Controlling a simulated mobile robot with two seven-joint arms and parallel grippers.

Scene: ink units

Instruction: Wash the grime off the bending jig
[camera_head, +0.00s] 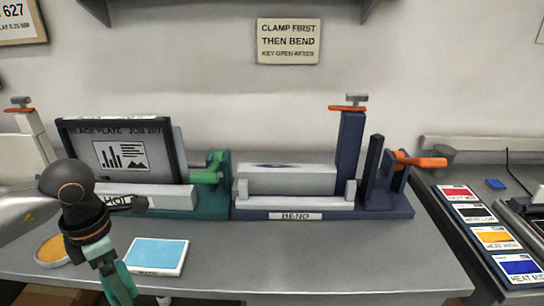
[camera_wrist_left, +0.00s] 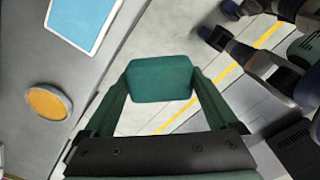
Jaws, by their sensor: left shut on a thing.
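The navy bending jig (camera_head: 385,206), labelled BEND, stands on the bench right of centre in the head view. A dark smudge (camera_head: 268,166) shows on the top of its pale block. My left gripper (camera_head: 120,288) hangs at the front edge of the bench, left of and well in front of the jig. In the left wrist view it is shut on a dark green block (camera_wrist_left: 160,80), which looks like a scrubbing pad and is held over the floor beyond the bench edge. My right gripper is in neither view.
A blue-topped white tray (camera_head: 156,256) and a round orange-topped dish (camera_head: 52,250) lie on the bench near my left arm. A green HOLD jig (camera_head: 210,204) with a framed black plate (camera_head: 118,124) stands left. Colour cards (camera_head: 495,238) lie right. The bench front before the bending jig is clear.

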